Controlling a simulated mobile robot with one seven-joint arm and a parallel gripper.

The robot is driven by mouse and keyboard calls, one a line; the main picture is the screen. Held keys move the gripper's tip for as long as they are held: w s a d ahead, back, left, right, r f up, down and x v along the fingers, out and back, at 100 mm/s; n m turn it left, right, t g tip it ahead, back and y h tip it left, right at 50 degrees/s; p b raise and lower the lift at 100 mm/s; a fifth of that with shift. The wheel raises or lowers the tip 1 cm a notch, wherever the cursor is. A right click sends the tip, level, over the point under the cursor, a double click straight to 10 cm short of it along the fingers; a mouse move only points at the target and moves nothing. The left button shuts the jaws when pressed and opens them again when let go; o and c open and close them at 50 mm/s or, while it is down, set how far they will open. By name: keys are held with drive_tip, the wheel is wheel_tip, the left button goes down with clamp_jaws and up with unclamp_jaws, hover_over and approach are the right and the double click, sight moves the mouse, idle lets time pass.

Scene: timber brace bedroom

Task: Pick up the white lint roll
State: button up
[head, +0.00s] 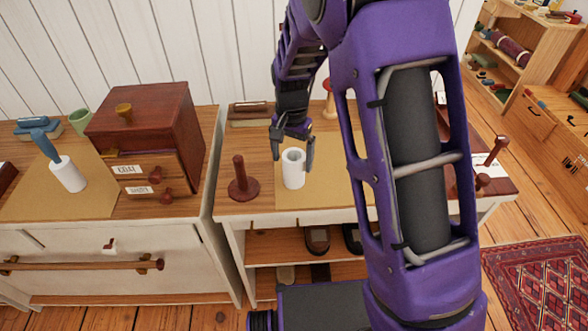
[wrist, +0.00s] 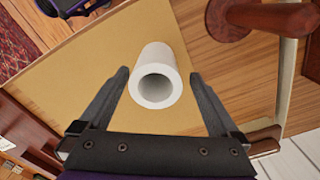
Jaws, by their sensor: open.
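The white lint roll (head: 294,171) is a hollow white cylinder standing upright on a tan mat (head: 325,190) on the right-hand shelf unit. Its open top end faces the camera in the wrist view (wrist: 172,62). My gripper (head: 293,152) is open above the roll and points down at it. In the wrist view its two dark fingers (wrist: 159,73) lie on either side of the roll, with visible gaps. Contact is not visible. A second white roll with a blue handle (head: 68,174) lies on the left cabinet's mat.
A dark red peg stand (head: 241,182) is close to the left of the roll; its red-brown wood also shows in the wrist view (wrist: 262,18). A red-brown drawer box (head: 145,130) stands on the left cabinet. My arm hides much of the right side of the unit.

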sight(294, 172)
drive_tip(key=f, duration=0.5)
drive_tip(key=shift+s+d+f+b, duration=0.15)
drive_tip(key=shift+d+b, duration=0.05)
drive_tip(key=shift+b, duration=0.15)
drive_tip(key=c, duration=1.5)
drive_tip(key=shift+o, duration=0.2)
